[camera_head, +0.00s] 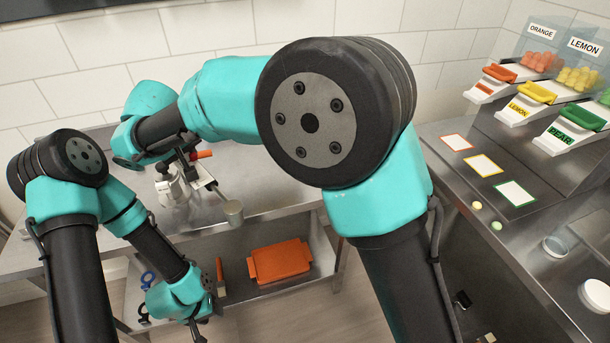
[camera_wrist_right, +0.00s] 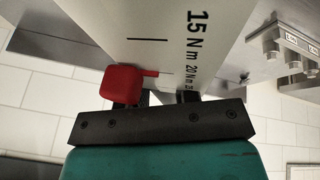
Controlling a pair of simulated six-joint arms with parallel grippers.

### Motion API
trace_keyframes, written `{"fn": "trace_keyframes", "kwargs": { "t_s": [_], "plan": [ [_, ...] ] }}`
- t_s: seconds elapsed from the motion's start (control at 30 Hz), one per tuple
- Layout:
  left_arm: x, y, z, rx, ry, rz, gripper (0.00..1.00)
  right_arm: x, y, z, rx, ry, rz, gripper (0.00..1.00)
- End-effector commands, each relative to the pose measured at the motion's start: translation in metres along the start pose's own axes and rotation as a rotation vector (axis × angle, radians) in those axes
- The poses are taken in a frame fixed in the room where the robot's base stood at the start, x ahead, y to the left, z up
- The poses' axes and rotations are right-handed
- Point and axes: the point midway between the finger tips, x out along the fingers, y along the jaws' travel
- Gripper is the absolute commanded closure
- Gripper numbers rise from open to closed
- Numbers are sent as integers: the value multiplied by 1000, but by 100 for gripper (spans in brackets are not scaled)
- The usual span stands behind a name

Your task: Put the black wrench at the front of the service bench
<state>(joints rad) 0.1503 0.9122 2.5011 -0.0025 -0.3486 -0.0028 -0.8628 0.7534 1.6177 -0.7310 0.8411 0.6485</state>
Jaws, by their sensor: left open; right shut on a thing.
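In the head view a black ring-ended thing (camera_head: 143,314), probably the black wrench, is on the low shelf under the bench, below a similar blue one (camera_head: 147,280). My left gripper (camera_head: 199,334) is open and low in front of the shelf, to the right of the black thing. My right gripper (camera_head: 190,158) is up at the metal fixture (camera_head: 172,191) on the service bench (camera_head: 275,190). It seems shut on a red handle (camera_head: 203,154); a red piece (camera_wrist_right: 120,86) shows by its fingers (camera_wrist_right: 166,97) in the right wrist view. The exact contact is hidden.
An orange tray (camera_head: 280,262) lies on the low shelf. A white torque scale (camera_wrist_right: 170,35) is close to the right gripper. My right arm hides the middle of the head view. Dispensers (camera_head: 530,92) and coloured cards (camera_head: 483,165) occupy the right counter.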

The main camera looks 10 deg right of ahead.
Motion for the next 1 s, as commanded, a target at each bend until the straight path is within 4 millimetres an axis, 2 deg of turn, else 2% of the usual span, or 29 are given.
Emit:
{"fn": "trace_keyframes", "kwargs": {
  "t_s": [0.23, 0.37, 0.47, 0.57, 0.8, 1.0],
  "plan": [
    [0, 0, 0, 0, 0, 0, 57, 0, 0, 0, 0, 1, 0, 100],
    [0, 0, 0, 0, 0, 0, 47, 0, 1, 1, -5, 2, -2, 100],
    [0, 0, 0, 0, 0, 0, 46, 4, 5, 6, -32, 8, -13, 100],
    [0, 0, 0, 0, 0, 0, 46, 12, 13, 18, -97, 20, -37, 100],
    [0, 0, 0, 0, 0, 0, 46, 40, 40, 66, -382, 84, -145, 100],
    [0, 0, 0, 0, 0, 0, 46, 55, 58, 103, -588, 134, -219, 100]
  ]
}}
